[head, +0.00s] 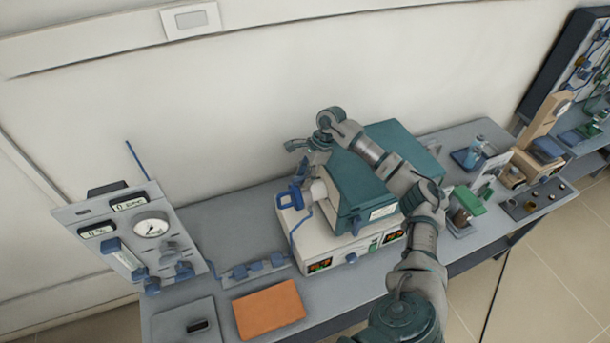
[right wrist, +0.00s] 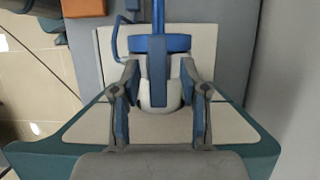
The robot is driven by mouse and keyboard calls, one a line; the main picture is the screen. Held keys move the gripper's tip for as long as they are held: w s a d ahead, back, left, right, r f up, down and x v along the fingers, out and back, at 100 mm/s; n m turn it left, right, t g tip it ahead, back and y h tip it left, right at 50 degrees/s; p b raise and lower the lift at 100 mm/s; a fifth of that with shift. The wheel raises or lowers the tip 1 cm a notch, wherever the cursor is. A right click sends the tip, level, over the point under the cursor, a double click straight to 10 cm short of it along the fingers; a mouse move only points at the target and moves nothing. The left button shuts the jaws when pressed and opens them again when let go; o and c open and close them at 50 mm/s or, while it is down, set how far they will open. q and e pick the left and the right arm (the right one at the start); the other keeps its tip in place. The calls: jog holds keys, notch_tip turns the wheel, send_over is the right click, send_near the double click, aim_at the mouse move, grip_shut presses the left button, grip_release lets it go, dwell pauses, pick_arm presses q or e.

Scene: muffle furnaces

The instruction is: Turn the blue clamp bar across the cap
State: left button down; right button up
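The blue clamp bar (right wrist: 157,72) shows in the right wrist view as a flat blue strip running lengthwise over the pale cap (right wrist: 158,101). A wider blue crosspiece lies at its far end. In the head view blue clamp parts (head: 290,197) show at the left end of the teal and white furnace (head: 360,188). My right gripper (right wrist: 161,108) is open, with one finger on each side of the cap and bar. Whether the fingers touch them I cannot tell. In the head view the right gripper (head: 308,160) is above the furnace's left end. My left gripper is not in view.
A gauge panel (head: 128,235) stands at the left of the grey bench, with an orange pad (head: 268,309) near the front edge. A blue hose (head: 293,238) hangs by the furnace. Small apparatus (head: 465,200) stands right of it. The wall is close behind.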

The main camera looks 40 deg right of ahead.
jog(key=shift+r, duration=0.15)
jog(key=shift+d+r, duration=0.15)
jog(key=shift+r, duration=0.2)
jog(key=v, duration=1.1)
jog(key=shift+d, duration=0.2)
jog(key=shift+f, duration=0.15)
